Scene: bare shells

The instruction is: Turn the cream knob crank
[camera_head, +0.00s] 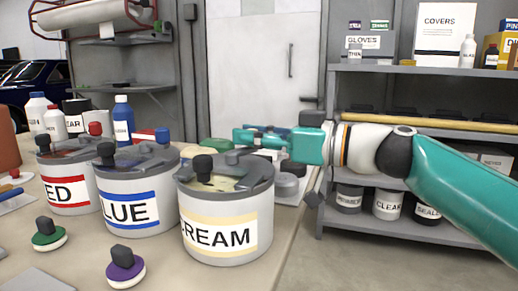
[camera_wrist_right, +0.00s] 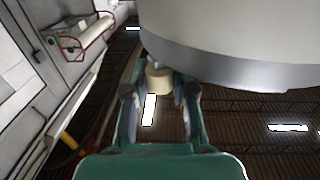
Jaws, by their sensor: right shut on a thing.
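The CREAM paint can (camera_head: 220,220) stands at the right end of the row on the bench. It has a grey lid and a dark crank fitting (camera_head: 258,172) on top. My right gripper (camera_head: 240,137) reaches in from the right, behind the can's lid in the head view. In the right wrist view the gripper (camera_wrist_right: 158,95) is shut on the cream knob (camera_wrist_right: 159,82), which sits between its fingers beside the large pale can (camera_wrist_right: 235,45). I cannot make out the knob in the head view. My left gripper is not in view.
The BLUE can (camera_head: 130,208) and RED can (camera_head: 68,185) stand to the left. Bottles stand behind. A grey shelf (camera_head: 430,130) stands at the right.

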